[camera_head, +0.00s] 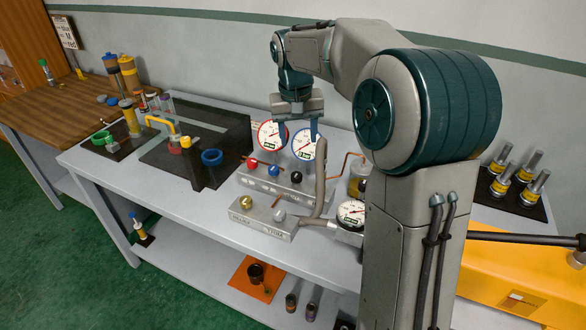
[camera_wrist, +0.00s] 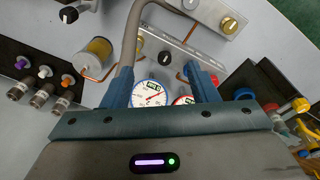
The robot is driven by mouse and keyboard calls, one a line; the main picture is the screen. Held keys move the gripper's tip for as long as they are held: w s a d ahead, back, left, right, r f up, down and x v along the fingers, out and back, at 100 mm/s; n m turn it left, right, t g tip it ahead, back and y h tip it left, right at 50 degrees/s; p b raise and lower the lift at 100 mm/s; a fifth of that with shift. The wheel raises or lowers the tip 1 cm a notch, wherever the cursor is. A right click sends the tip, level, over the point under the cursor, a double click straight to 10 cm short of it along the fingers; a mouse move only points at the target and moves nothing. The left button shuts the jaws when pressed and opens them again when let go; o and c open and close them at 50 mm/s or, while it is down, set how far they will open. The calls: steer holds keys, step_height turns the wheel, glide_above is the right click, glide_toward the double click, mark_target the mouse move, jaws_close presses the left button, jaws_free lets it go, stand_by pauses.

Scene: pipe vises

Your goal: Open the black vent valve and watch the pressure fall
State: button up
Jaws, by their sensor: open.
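The black vent valve knob (camera_head: 296,177) sits at the right end of a grey manifold block, beside a blue knob (camera_head: 273,171) and a red knob (camera_head: 253,163). In the wrist view the black knob (camera_wrist: 165,57) shows a pale mark, just beyond the fingertips. My gripper (camera_head: 298,132) is open and empty, pointing down above the block by the gauges; its fingers also show in the wrist view (camera_wrist: 157,72). A blue-rimmed gauge (camera_head: 303,148) and a red-rimmed gauge (camera_head: 270,136) stand behind the knobs, partly covered by my fingers.
A front block carries a brass knob (camera_head: 246,202) and a silver knob. A grey hose (camera_head: 320,185) rises close to the black knob's right, near another gauge (camera_head: 351,212). A dark tray (camera_head: 160,152) lies left.

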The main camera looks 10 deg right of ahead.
steer(key=m+b, duration=0.1)
glide_above(297, 175)
step_height(297, 175, down, 6)
steer(key=f+g, duration=0.1)
steer(key=shift+y, duration=0.4)
step_height(297, 175, down, 14)
steer(key=shift+r+p, duration=0.15)
steer(key=shift+p, duration=0.5)
steer(key=c, duration=1)
